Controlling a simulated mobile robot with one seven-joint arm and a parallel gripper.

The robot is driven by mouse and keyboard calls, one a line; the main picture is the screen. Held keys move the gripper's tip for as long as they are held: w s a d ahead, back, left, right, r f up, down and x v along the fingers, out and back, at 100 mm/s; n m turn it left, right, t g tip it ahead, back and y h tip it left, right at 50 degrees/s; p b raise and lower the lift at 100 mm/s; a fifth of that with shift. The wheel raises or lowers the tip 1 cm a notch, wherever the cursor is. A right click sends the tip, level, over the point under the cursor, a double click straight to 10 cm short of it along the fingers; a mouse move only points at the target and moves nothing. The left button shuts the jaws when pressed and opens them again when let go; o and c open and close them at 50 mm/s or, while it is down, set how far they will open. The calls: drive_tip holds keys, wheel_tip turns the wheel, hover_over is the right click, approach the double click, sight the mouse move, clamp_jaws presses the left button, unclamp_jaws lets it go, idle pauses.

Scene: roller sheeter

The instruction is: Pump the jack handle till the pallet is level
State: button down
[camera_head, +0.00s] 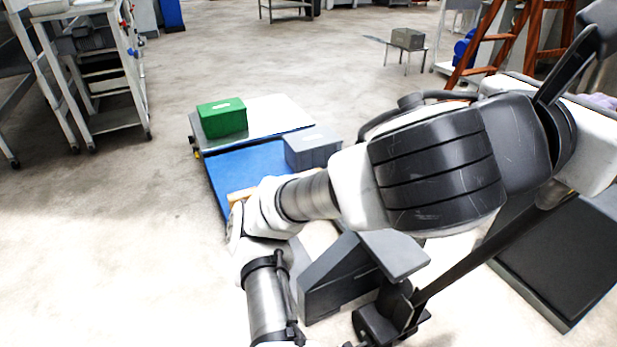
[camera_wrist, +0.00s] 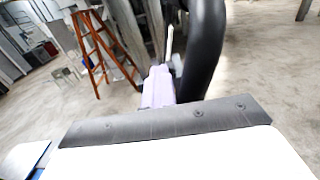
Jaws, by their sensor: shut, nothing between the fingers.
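A low blue platform (camera_head: 250,175), perhaps the pallet, stands on the floor; its tilt cannot be judged. A pale plate (camera_head: 280,115) adjoins its far side, with a green box (camera_head: 222,118) on it. A grey box (camera_head: 312,147) sits at the platform's right. A dark curved tube (camera_head: 375,125) shows behind my arm, and one also shows in the wrist view (camera_wrist: 205,50); I cannot tell whether it is the jack handle. My arm hides the platform's near side. My gripper's fingers cannot be made out in either view.
A metal rack (camera_head: 105,85) stands at the left. An orange ladder (camera_head: 500,45) is at the back right and in the wrist view (camera_wrist: 98,50). A small table (camera_head: 405,58) with a box on it stands at the back. Open floor lies left of the platform.

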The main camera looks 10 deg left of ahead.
drive_tip(key=s+d+b, duration=0.1)
drive_tip(key=s+d+f+b, duration=0.1)
drive_tip(key=s, duration=0.1)
drive_tip(key=s+d+b, duration=0.1)
drive_tip(key=shift+s+d+f+b, duration=0.15)
drive_tip(key=shift+s+f+b, duration=0.15)
drive_tip(key=shift+b, duration=0.1)
drive_tip(key=s+d+b, duration=0.1)
drive_tip(key=s+d+f+b, duration=0.1)
drive_tip(key=s, duration=0.1)
drive_tip(key=s+d+f+b, duration=0.1)
drive_tip(key=shift+s+d, duration=0.1)
drive_tip(key=shift+s, duration=0.1)
